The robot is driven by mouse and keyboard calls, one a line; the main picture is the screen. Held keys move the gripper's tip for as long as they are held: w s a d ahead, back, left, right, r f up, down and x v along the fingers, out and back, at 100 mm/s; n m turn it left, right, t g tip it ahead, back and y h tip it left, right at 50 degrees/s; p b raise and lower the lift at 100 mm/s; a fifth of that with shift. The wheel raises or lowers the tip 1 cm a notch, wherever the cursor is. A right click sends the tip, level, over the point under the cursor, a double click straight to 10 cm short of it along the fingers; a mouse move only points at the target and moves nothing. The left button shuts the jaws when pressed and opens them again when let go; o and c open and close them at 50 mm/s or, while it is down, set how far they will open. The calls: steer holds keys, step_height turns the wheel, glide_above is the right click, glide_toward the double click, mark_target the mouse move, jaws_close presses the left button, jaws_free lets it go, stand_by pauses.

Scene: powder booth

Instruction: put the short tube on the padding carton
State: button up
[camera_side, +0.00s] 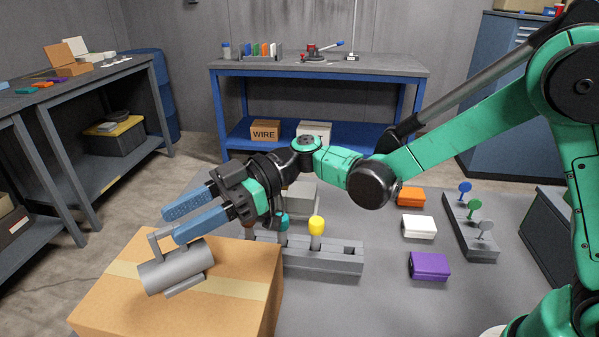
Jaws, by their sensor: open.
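The short tube (178,267) is a grey cylinder with a flat bracket on its upper side and a foot piece below. It lies on its side on top of the padding carton (240,312), a brown box with a pale tape strip, at the lower left. It appears to rest on the carton top. My gripper (171,226) has blue fingers, open and spread apart, just above and behind the tube. The nearer finger overlaps the bracket's edge in the picture; I cannot tell if they touch. Nothing shows held between the fingers.
A grey slotted block (320,256) with a yellow-topped peg (316,226) stands right of the carton. Orange (411,196), white (418,227) and purple (429,265) boxes lie farther right, beside a stand with coloured discs (470,230). The grey table front is clear.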

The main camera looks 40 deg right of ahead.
steer(key=d, duration=0.4)
steer(key=d+r, duration=0.1)
steer(key=d, duration=0.2)
steer(key=shift+s+d+f+m+t+h, duration=0.2)
steer(key=shift+d+m+t+h, duration=0.3)
steer(key=shift+m+h, duration=0.45)
steer(key=s+d+f+m+t+h, duration=0.2)
steer(key=s+d+m+t+h, duration=0.1)
steer(key=d+m+h, duration=0.4)
steer(key=s+d+f+m+t+h, duration=0.2)
steer(key=s+d+m+t+h, duration=0.1)
steer(key=d+m+h, duration=0.4)
steer(key=s+d+m, duration=0.1)
steer(key=d+m, duration=0.1)
steer(key=shift+d, duration=0.4)
